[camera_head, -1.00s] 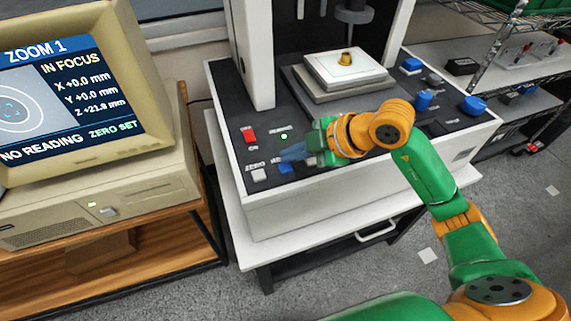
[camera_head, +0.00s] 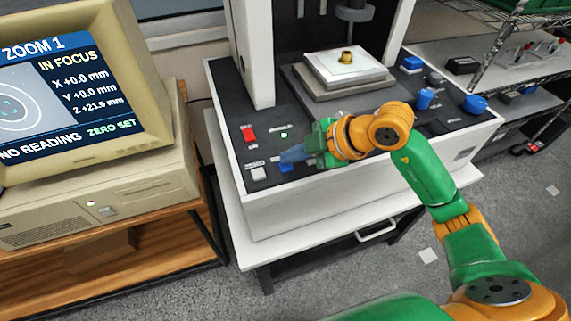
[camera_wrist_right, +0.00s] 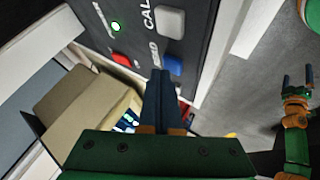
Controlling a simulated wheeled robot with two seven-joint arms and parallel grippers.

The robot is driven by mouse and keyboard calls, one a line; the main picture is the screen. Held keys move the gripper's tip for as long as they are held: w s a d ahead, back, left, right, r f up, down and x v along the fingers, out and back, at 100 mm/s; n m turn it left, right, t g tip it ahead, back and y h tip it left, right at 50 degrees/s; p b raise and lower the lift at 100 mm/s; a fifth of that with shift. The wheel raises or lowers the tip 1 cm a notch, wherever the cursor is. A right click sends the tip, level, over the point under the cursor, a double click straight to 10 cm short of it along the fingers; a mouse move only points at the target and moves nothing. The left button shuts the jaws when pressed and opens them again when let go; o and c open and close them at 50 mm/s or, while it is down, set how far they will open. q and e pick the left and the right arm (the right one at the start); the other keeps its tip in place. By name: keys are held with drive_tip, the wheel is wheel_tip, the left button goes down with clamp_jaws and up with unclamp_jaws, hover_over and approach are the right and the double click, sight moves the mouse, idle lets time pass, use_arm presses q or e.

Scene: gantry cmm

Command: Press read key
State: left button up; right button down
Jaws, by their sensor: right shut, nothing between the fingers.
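The blue key (camera_head: 286,168) is on the dark panel at the front left of the measuring machine; in the right wrist view it (camera_wrist_right: 173,65) has a partly hidden label ending in "AD". My right gripper (camera_head: 281,156) is shut and empty, its blue fingers just above and behind the blue key in the head view. In the right wrist view its fingertips (camera_wrist_right: 160,74) are beside the key; I cannot tell whether they touch. The monitor (camera_head: 70,85) reads "NO READING". My left gripper (camera_wrist_right: 298,78) is far off at the right of the wrist view, fingers apart.
A white key (camera_head: 259,174) marked CAL (camera_wrist_right: 170,20) lies close to the blue one. A red key (camera_head: 249,133) and a lit green lamp (camera_head: 284,135) are behind. A small brass part (camera_head: 346,55) sits on the white plate (camera_head: 330,70).

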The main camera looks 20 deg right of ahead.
sight(292, 166)
drive_tip(key=shift+f, duration=0.4)
idle(0.5)
drive_tip(key=shift+r, duration=0.1)
drive_tip(key=shift+r+p, duration=0.6)
drive_tip(key=shift+r, duration=0.15)
drive_tip(key=shift+r, duration=0.1)
wheel_tip(292, 166, up, 5)
drive_tip(key=p, duration=0.5)
idle(0.6)
